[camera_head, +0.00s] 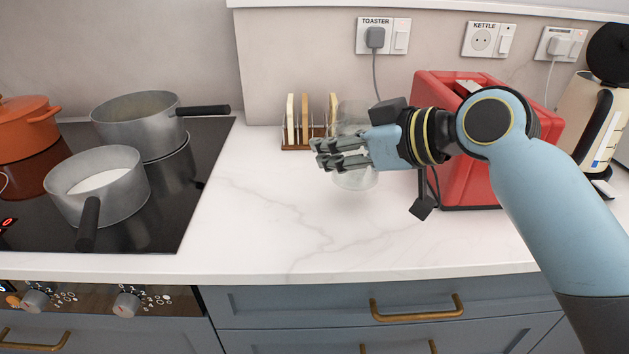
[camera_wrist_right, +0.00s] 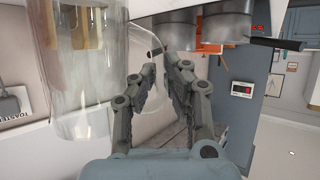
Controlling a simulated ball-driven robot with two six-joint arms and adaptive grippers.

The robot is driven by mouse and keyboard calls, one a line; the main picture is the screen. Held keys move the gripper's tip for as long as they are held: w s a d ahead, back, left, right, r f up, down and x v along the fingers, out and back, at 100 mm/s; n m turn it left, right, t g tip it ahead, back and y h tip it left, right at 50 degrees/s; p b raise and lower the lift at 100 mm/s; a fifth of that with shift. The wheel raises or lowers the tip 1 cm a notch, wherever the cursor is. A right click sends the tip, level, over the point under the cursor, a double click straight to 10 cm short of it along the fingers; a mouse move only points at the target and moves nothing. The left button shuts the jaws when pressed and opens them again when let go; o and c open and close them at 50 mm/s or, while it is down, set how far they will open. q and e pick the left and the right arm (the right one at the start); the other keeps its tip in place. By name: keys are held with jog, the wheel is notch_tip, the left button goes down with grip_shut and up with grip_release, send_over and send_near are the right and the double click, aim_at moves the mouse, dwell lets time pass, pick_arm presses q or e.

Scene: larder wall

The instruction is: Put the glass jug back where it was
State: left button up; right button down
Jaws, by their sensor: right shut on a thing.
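The clear glass jug (camera_head: 355,181) is over the white worktop in the middle of the head view, in front of the wooden rack. It is partly hidden behind my right gripper (camera_head: 318,153). In the right wrist view the jug (camera_wrist_right: 85,70) fills the left side, and its curved handle runs between the fingers of my right gripper (camera_wrist_right: 167,62). That gripper is shut on the jug by its handle. The jug looks roughly upright. I cannot tell whether its base touches the worktop. My left gripper is not in view.
A wooden rack (camera_head: 308,138) stands close behind the jug, with the red toaster (camera_head: 455,185) close on its right. The hob (camera_head: 190,215) on the left carries two grey pans (camera_head: 140,125) (camera_head: 118,200) and an orange pot (camera_head: 25,128). The worktop's front (camera_head: 290,240) is clear.

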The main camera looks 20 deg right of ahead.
jog(key=a+f, duration=0.1)
jog(key=f, duration=0.1)
jog(key=a+f, duration=0.1)
jog(key=f, duration=0.2)
jog(key=shift+a+f, duration=0.3)
jog(key=shift+a, duration=0.1)
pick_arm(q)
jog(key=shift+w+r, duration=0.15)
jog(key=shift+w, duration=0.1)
pick_arm(e)
jog(key=shift+f, duration=0.15)
jog(key=c, duration=1.4)
grip_release()
jog(key=shift+s, duration=0.1)
